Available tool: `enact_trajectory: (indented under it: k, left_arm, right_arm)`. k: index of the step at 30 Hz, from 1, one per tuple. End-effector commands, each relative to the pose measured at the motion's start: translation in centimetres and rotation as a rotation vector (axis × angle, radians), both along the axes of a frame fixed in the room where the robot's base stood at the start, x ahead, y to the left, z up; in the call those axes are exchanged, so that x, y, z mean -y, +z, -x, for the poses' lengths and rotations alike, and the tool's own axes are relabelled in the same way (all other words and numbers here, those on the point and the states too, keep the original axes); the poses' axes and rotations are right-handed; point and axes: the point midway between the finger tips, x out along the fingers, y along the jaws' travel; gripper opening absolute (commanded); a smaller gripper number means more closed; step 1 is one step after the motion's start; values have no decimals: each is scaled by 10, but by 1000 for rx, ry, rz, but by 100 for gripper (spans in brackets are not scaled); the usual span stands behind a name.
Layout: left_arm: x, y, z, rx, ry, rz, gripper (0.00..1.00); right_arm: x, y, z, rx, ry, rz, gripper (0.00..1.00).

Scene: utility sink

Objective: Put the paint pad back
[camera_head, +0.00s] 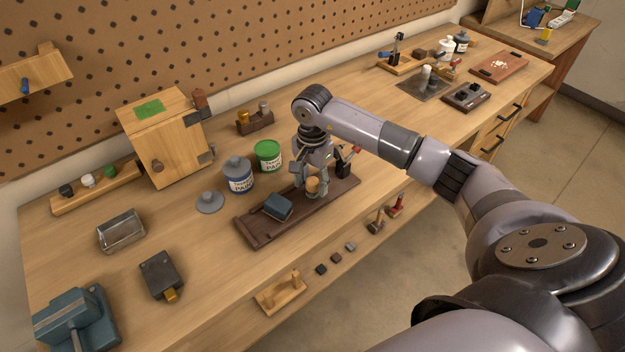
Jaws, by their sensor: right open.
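A dark brown tray (262,237) lies on the workbench. A blue-grey block (278,206), which looks like the paint pad, rests on the tray's left half. My right gripper (311,190) points down over the middle of the tray, just right of the blue block. Its jaws are open around a small round wooden piece (313,186). The fingers partly hide this piece, and I cannot tell whether they touch it or what lies under it. My left gripper is not in view.
A grey lid (209,202) lies to the left. A black-and-red tool (346,160) stands at the tray's right end. Small blocks (336,257) lie near the front edge.

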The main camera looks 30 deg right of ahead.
Motion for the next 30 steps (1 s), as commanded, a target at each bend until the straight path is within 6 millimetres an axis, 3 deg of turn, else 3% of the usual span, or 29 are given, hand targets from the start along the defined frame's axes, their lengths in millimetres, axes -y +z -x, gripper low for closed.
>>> enact_trajectory:
  k: [16,21,30]
  left_arm:
    - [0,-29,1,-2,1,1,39]
    - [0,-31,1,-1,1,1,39]
    - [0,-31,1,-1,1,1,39]
  right_arm:
    - [1,103,-1,4,0,1,46]
    - [1,118,0,1,-1,1,46]
    - [1,120,0,0,-1,0,46]
